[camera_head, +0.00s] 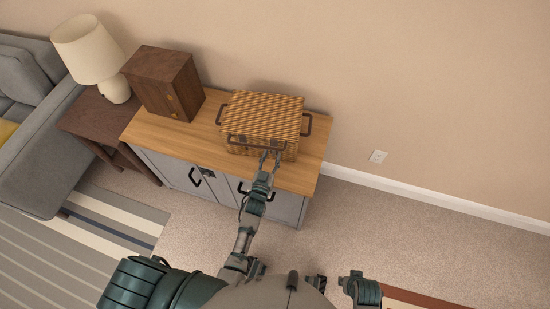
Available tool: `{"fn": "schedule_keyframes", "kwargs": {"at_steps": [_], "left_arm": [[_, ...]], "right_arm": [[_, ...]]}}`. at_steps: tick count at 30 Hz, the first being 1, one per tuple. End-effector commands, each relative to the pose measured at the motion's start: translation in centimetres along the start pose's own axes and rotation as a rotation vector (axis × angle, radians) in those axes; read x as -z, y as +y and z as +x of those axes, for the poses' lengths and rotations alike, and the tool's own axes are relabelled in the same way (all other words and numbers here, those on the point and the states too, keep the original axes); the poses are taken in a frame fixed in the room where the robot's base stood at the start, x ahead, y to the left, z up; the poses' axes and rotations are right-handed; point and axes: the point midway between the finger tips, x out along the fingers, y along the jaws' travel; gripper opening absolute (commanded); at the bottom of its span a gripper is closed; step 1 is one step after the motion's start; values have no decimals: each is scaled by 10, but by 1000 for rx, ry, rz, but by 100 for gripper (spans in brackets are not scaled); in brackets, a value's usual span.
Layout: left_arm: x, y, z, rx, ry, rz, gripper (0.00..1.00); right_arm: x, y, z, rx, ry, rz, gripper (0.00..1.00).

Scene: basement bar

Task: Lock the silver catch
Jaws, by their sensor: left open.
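A small grey metal fitting (207,174) sits at the top of the cabinet's front, between two doors. It may be the silver catch, but it is too small to tell its state. A woven wicker box (262,112) with dark handles stands on the cabinet top, and any catch on its front is too small to make out. My left gripper (270,156) is open, its two fingers at the lower front of the wicker box; I cannot tell whether they touch it. Only a part of my right arm shows at the bottom, with its gripper out of view.
The wicker box and a dark wooden box (160,82) with small brass-coloured fittings stand on the grey cabinet's wooden top (308,172). A side table (98,115) with a lamp (90,48) and a grey sofa (45,150) are left. Carpet is free at the right.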

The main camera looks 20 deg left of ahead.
Motion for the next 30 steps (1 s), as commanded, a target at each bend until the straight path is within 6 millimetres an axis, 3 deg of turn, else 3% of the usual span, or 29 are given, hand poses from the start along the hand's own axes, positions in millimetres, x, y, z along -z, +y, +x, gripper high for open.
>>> {"fn": "schedule_keyframes", "kwargs": {"at_steps": [7, 13, 21, 30], "left_arm": [[0, 6, -8, 0, -1, 7, 42], [0, 10, -47, 0, -3, 13, 42], [-2, 1, -102, 0, -4, 5, 42], [-1, 0, -120, 0, -1, 5, 42]], "right_arm": [[1, -3, -2, 5, 4, -1, 40], [-1, 2, 0, 10, 4, -1, 40], [1, -3, -1, 1, 2, -1, 40], [2, -4, -2, 2, 2, -1, 40]]}}
